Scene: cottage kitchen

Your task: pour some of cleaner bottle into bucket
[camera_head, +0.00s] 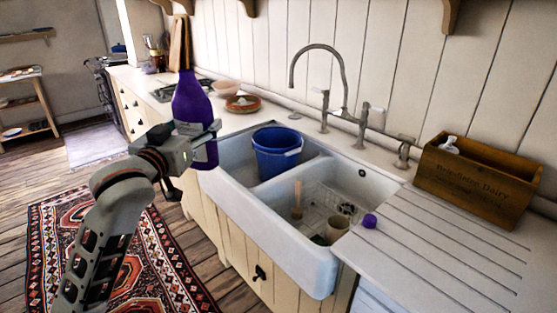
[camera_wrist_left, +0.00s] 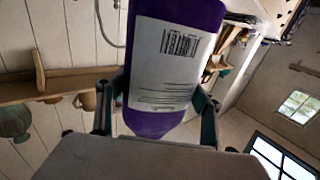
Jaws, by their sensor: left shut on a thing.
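The purple cleaner bottle (camera_head: 191,101) with a pale label is held upright in the head view, left of the sink and level with the counter's front edge. My left gripper (camera_head: 198,140) is shut on it around its lower body. In the left wrist view the bottle (camera_wrist_left: 170,65) fills the middle between the fingers, its barcode label facing the camera. The blue bucket (camera_head: 277,155) stands in the left basin of the sink, to the right of the bottle and apart from it. The bucket's inside is only partly seen. My right gripper is not in view.
The white double sink (camera_head: 322,258) holds a brush and a beige cup (camera_head: 338,229) in its right basin. A purple cap (camera_head: 369,221) lies on the drainboard near a wooden crate (camera_head: 478,180). A tall tap (camera_head: 343,80) rises behind the basins.

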